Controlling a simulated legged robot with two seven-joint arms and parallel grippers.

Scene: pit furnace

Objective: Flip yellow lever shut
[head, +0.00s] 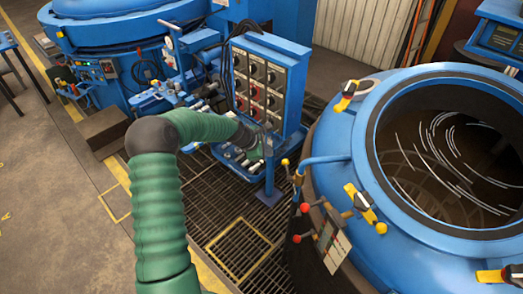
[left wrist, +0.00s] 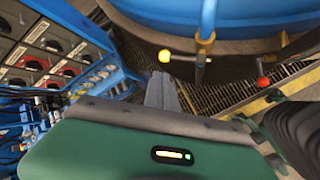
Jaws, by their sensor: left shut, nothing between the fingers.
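The yellow lever is a short dark bar with a yellow ball end (head: 285,162) on a brass valve at the end of a blue pipe on the furnace's side. Its yellow ball also shows in the left wrist view (left wrist: 164,56), with the bar pointing sideways from the valve (left wrist: 203,44). My left gripper (head: 267,146) is in front of the control panel, a little left of and above the yellow ball in the head view. Its grey fingers (left wrist: 161,92) are together and empty, just below the ball in the left wrist view, apparently apart from it. My right gripper is not in view.
The open blue furnace (head: 334,178) stands at right with yellow clamps on its rim. A lever with a red ball (head: 304,207) sits below the yellow one. A blue control panel (head: 270,85) with several knobs stands behind my left gripper. Floor grating (head: 225,225) lies below.

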